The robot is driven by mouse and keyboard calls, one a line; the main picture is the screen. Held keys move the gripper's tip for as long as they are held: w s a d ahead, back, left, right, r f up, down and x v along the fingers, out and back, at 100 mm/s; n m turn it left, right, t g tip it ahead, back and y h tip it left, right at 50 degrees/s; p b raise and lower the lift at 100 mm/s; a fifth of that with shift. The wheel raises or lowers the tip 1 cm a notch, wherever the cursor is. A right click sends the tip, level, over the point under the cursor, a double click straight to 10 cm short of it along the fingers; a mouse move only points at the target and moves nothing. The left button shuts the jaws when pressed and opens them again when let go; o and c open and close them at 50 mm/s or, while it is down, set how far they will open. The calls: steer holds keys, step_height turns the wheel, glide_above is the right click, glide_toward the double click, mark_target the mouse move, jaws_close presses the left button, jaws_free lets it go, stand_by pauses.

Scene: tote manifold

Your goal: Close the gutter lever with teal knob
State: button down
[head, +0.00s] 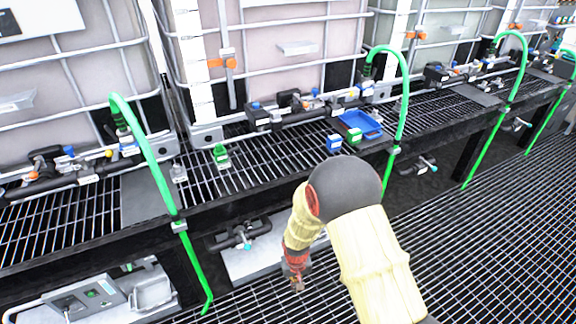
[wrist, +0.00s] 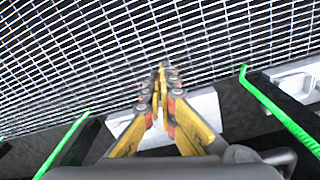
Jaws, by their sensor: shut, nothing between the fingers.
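In the head view, a dark gutter lever with a teal knob (head: 245,243) sits under the shelf edge, left of my arm. I cannot tell which one is meant, or the exact lever angles. My gripper (head: 297,285) hangs below and to the right of the left fitting, apart from it. In the wrist view, the yellow and red fingers of my gripper (wrist: 160,72) are closed together and empty above the floor grating. No teal knob shows there.
Green hoses (head: 187,260) hang down past the shelf edge on both sides. The grated shelf (head: 265,175) carries a blue tray (head: 345,118) and small green and blue boxes. Large tanks stand behind it. The grated floor (head: 470,240) at right is clear.

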steer(key=s+d+r+t+p, duration=0.1)
steer(key=s+d+r, duration=0.4)
steer(key=r, duration=1.1)
steer(key=s+d+r+m+t+p, duration=0.1)
steer(key=s+d+r, duration=0.4)
steer(key=r, duration=1.2)
steer(key=s+d+r+t+p, duration=0.3)
steer(key=s+d+r, duration=0.3)
steer(key=s+r, duration=0.6)
step_height(320, 180, up, 5)
steer(key=shift+f+m, duration=0.1)
steer(key=shift+m, duration=0.3)
